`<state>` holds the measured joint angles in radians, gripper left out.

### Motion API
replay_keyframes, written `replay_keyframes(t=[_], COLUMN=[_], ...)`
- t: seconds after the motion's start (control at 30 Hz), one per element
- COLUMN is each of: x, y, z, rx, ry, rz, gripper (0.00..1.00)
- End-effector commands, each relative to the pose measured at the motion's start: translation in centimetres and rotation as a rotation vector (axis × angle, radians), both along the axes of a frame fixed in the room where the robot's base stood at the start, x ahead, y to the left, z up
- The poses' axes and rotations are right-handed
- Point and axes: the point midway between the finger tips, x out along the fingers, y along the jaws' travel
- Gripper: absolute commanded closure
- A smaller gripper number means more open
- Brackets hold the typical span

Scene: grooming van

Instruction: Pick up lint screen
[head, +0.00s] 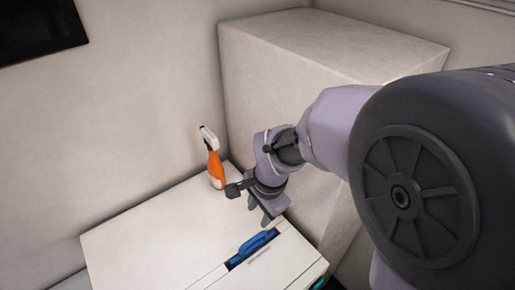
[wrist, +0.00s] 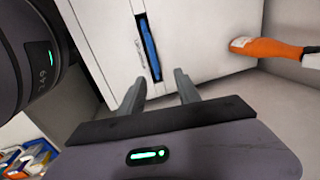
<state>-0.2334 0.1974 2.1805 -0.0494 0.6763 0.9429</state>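The lint screen, a blue piece with a raised handle (head: 253,243), sits in a narrow dark slot in the top of a white machine (head: 150,240). In the wrist view the blue lint screen (wrist: 150,48) shows as a long strip in its slot, ahead of the fingers. My gripper (head: 268,216) is above the machine top, just behind the slot in the head view. In the wrist view my gripper (wrist: 160,87) has its two fingers spread with nothing between them. How deep the screen reaches into the slot is hidden.
An orange spray bottle with a white head (head: 216,168) stands at the back of the machine top, close to my wrist. A tall pale box (head: 290,90) stands behind and right of it. The machine top's left side is clear. Colourful items (wrist: 30,160) lie at the wrist view's lower left.

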Motion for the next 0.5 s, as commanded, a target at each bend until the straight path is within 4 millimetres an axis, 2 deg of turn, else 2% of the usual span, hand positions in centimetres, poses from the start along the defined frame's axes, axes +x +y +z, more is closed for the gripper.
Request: replay_keyframes(t=[0.1, 0.3, 0.5], x=[0.3, 1.2, 1.6], y=[0.3, 0.9, 1.1], z=[-3.9, -9.3, -11.8], rx=[-0.002, -0.002, -0.001], ry=[0.008, 0.006, 0.003], rz=[0.001, 0.000, 0.001], gripper=[0.60, 0.60, 0.60])
